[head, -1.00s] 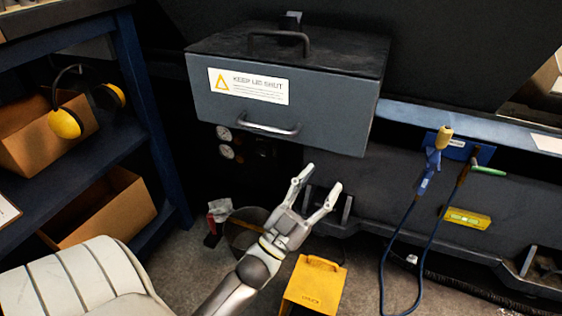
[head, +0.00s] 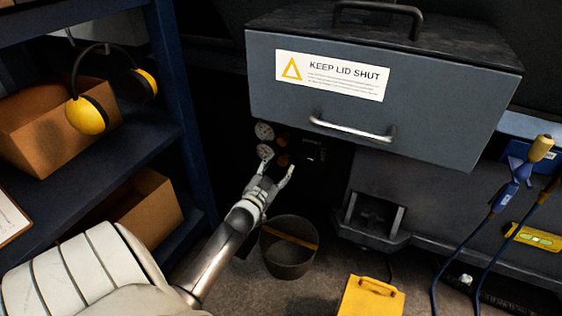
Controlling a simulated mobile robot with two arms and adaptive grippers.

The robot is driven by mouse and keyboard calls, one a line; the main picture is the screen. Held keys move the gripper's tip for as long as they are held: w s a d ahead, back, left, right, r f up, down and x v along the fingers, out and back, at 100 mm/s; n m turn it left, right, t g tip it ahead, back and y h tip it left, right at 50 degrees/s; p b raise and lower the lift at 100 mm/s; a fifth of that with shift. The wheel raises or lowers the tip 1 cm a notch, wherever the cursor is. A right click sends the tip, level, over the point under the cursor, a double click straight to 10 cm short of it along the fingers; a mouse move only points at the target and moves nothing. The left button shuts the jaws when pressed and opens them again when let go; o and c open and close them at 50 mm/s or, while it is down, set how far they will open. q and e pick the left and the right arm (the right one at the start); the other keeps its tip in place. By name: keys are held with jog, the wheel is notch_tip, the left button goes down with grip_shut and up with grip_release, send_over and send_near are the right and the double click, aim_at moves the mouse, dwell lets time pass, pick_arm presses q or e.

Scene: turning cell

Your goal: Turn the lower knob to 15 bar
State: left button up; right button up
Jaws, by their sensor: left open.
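Nothing shows between the fingers. My right gripper is not in view.
The grey box (head: 440,100) with a "KEEP LID SHUT" label and a bar handle (head: 350,130) overhangs the panel. A dark bucket (head: 288,262) stands below. A yellow case (head: 371,300) is on the floor. Blue shelving (head: 178,110) with ear defenders (head: 87,114) closes off the left.

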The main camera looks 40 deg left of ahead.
aim_at(284, 159)
pick_arm(q)
jog(key=shift+b+x, duration=0.35)
jog(key=shift+x, duration=0.85)
jog(key=shift+c, duration=0.5)
jog(key=c, duration=0.9)
